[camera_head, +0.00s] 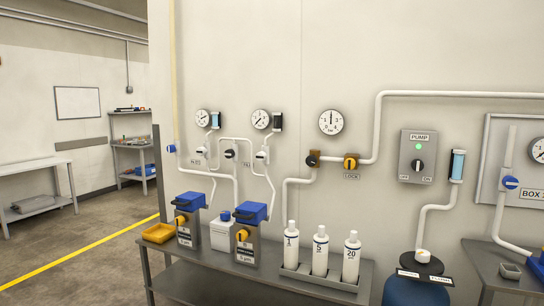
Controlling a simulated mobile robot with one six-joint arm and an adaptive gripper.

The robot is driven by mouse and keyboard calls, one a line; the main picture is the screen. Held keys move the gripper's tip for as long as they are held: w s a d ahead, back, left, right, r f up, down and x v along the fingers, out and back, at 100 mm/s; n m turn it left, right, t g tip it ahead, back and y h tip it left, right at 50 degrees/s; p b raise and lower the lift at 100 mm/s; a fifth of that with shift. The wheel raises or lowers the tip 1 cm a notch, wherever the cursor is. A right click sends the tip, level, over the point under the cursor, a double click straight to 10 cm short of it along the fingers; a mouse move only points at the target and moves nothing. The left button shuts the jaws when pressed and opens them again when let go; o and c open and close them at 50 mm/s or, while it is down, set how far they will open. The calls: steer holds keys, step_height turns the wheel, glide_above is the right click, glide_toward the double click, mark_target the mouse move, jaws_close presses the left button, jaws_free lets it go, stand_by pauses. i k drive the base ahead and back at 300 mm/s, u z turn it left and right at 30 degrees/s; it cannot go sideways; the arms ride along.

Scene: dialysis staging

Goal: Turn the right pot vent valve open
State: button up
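Two grey filter pots with blue lids stand on the bench in the head view. The right pot (246,250) has a blue lid (250,212) and a yellow knob (242,235) on its upper front. The left pot (187,228) has a similar yellow knob (181,220). Small valves with dark handles sit on the white pipes above; one is at the middle (230,153) and one above the right pot (261,155). I cannot tell for sure which part is the right pot's vent valve, or its setting. My gripper is not in view.
The bench (215,277) also holds a yellow tray (158,233), a white jug (220,232) and several white bottles in a rack (320,280). A yellow lock valve (351,162), gauges (331,122) and a pump switch box (418,157) are on the wall.

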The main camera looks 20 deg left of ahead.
mark_target(261, 156)
steer(key=u, duration=0.4)
steer(key=i, duration=0.9)
steer(key=u, duration=0.75)
